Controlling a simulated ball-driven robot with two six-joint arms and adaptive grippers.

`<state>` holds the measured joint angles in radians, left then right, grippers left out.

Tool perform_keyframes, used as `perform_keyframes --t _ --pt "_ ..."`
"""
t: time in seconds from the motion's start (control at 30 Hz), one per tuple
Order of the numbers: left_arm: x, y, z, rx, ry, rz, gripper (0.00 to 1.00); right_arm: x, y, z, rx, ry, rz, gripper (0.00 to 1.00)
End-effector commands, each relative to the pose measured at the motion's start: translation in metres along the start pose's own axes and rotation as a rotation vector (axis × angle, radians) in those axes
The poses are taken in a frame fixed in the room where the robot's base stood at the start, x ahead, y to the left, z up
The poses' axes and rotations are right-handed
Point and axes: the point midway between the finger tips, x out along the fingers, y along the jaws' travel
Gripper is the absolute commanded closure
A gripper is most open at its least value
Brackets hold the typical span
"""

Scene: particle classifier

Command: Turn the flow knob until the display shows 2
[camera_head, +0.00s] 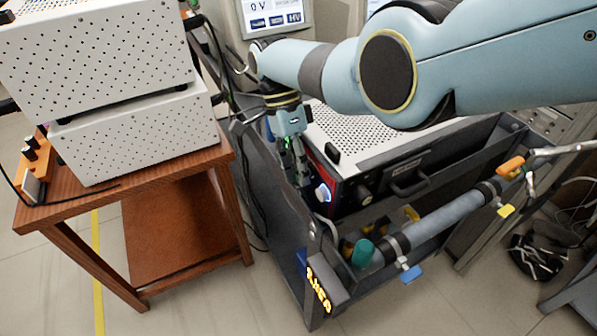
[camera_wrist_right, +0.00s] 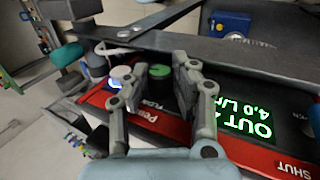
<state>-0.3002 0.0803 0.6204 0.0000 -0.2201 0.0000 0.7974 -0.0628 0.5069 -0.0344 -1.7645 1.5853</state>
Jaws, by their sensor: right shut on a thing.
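The flow knob (camera_wrist_right: 160,72) is dark with a green top, on a red-and-black panel (camera_wrist_right: 200,135) in the right wrist view. Lettering beside it reads "FLOW". The lit green display (camera_wrist_right: 250,121) on the panel reads "OUT" and about 4.0 L/m. My right gripper (camera_head: 302,178) reaches down to the front of the device in the head view. In the right wrist view its fingers (camera_wrist_right: 155,85) stand on both sides of the flow knob and are shut on it. The knob is hidden in the head view. My left gripper is not in view.
A glowing blue-white button (camera_head: 322,193) is close to the fingers. A dark metal bar (camera_wrist_right: 220,50) runs just beyond the knob. A pipe with coloured valves (camera_head: 445,220) is at right. A wooden cart (camera_head: 190,160) with white boxes stands at left.

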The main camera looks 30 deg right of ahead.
Motion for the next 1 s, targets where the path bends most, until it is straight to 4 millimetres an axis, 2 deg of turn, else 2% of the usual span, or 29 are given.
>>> perform_keyframes --t 0.17,0.2,0.37,0.63,0.73,0.87,1.0 --pt "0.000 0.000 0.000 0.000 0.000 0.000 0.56 0.001 0.000 0.000 0.000 -0.001 0.001 1.00" --pt "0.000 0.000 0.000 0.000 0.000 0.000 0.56 0.001 0.000 0.000 0.000 -0.001 0.001 0.71" --pt "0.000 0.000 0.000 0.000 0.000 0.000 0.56 0.001 0.000 0.000 0.000 -0.001 0.000 0.51" --pt "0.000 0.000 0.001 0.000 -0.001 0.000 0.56 -0.001 0.000 0.000 0.000 0.000 -0.001 0.51" --pt "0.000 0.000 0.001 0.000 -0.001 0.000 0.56 -0.008 -0.001 0.000 0.000 0.000 -0.004 0.51" --pt "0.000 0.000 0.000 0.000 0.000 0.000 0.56 -0.031 -0.001 0.000 0.000 0.000 -0.006 0.51" --pt "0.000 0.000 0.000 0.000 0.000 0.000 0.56 -0.064 -0.001 0.000 0.000 0.000 -0.004 0.51"
